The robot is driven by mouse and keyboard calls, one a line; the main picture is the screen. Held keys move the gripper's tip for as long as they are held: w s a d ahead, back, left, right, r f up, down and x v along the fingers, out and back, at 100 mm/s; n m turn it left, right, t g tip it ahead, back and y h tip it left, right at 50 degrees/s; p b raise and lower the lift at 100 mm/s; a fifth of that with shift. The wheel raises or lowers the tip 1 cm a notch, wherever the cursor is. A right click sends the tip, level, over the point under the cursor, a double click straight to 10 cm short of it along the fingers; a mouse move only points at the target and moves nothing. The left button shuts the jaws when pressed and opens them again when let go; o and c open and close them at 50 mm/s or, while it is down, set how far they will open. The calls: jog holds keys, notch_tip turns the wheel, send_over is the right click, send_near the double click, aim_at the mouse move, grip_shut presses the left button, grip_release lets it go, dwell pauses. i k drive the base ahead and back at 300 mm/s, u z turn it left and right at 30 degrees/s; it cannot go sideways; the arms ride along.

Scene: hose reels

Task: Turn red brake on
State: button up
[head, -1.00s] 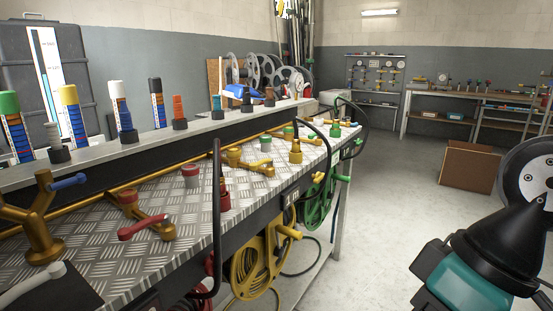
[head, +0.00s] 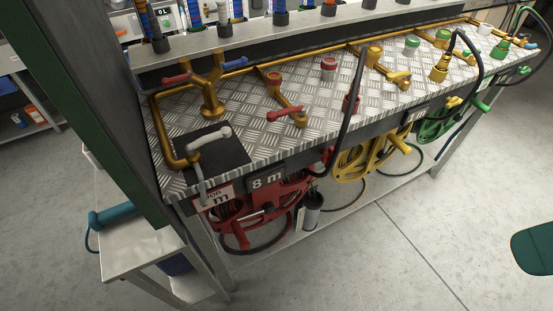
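A red hose reel (head: 292,194) hangs under the front edge of the bench, below the "8 m" label (head: 266,179). Its brake is too small to tell apart from its other parts. My gripper is not in view. Only a teal part of my arm (head: 535,248) shows at the right edge, well away from the reel.
A yellow reel (head: 352,164) and a green reel (head: 432,128) hang further right. Black hoses loop over the bench's front edge. A dark green post (head: 95,110) and a small side table (head: 140,247) stand left. Grey floor (head: 400,245) is open in front.

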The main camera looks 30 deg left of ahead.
aim_at(326, 153)
jog(key=z, duration=0.05)
jog(key=k, duration=1.1)
jog(key=u, duration=0.2)
jog(key=i, duration=0.7)
